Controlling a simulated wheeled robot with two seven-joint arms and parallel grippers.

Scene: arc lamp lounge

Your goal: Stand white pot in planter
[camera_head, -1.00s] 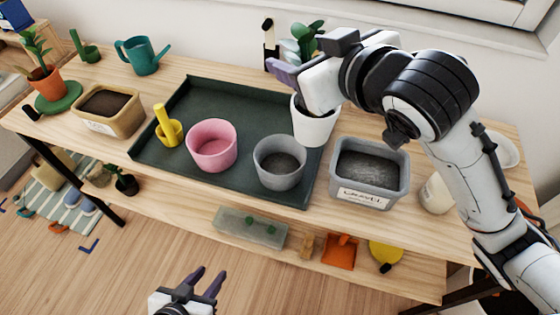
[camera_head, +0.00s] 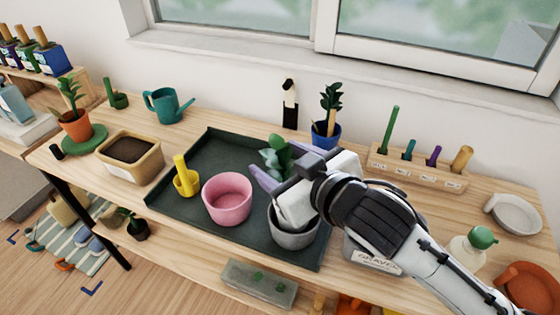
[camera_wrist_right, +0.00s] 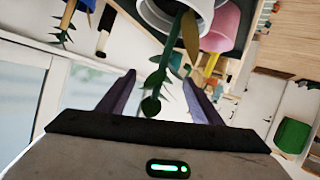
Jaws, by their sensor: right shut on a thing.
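My right gripper (camera_head: 276,160) is over the grey planter (camera_head: 293,239) on the dark tray. In the head view the gripper covers the pot, and the plant's green leaves (camera_head: 279,155) show beside the fingers. The pot is over or in the grey planter; how deep it sits is hidden. My left gripper is out of view.
A pink pot (camera_head: 228,199) stands close left of the planter on the tray (camera_head: 205,160), with a yellow pot (camera_head: 186,180) beyond it. A grey gravel tub (camera_head: 368,262) is partly under my arm. A blue pot (camera_head: 325,136) and wooden rack (camera_head: 420,170) stand behind.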

